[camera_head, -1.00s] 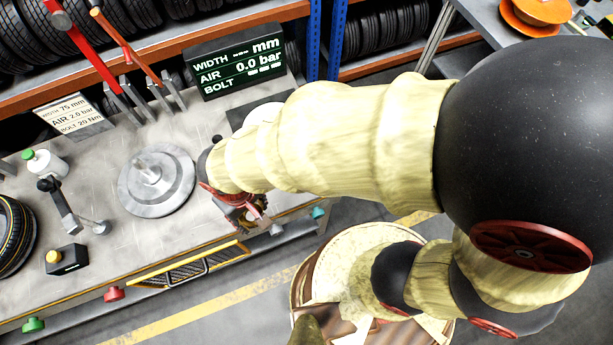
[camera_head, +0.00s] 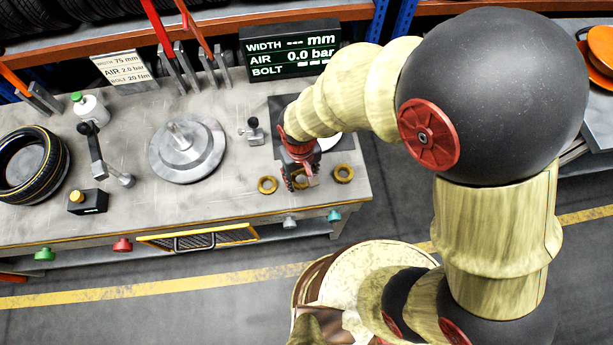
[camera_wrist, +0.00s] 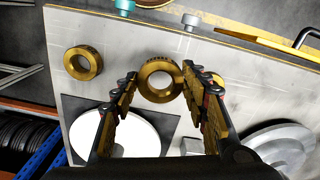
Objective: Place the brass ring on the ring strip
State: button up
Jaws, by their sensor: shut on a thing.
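My gripper (camera_wrist: 159,78) is shut on a brass ring (camera_wrist: 146,83), with one finger on either side of its outer edge. In the head view my gripper (camera_head: 300,182) is low over the right end of the workbench, and its ring is mostly hidden. A second brass ring (camera_head: 343,173) lies on the bench to the right; it also shows at the left in the wrist view (camera_wrist: 82,63). A third brass ring (camera_head: 267,185) lies to the left, partly behind a finger in the wrist view. I cannot make out a distinct ring strip.
A dark mat (camera_head: 283,112) with a white disc (camera_wrist: 118,137) lies behind my gripper. A round metal hub plate (camera_head: 187,147), a small metal fixture (camera_head: 253,131) and a display (camera_head: 290,48) stand nearby. The bench front edge is close to the rings.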

aim_at(306, 173)
jog(key=w+f, duration=0.1)
jog(key=w+d+f, duration=0.1)
jog(key=f, duration=0.1)
jog(key=shift+w+f, duration=0.15)
jog(key=shift+w, duration=0.15)
jog(key=shift+w+f+b, duration=0.1)
jog(key=shift+f+b, duration=0.35)
jog(key=shift+f, duration=1.15)
jog(key=shift+f, duration=0.15)
jog(key=o, duration=1.4)
jog(key=shift+c, duration=0.2)
notch_tip(306, 173, up, 12)
jog(key=shift+r+p, duration=0.15)
jog(key=shift+p, duration=0.75)
jog(key=shift+r, duration=0.1)
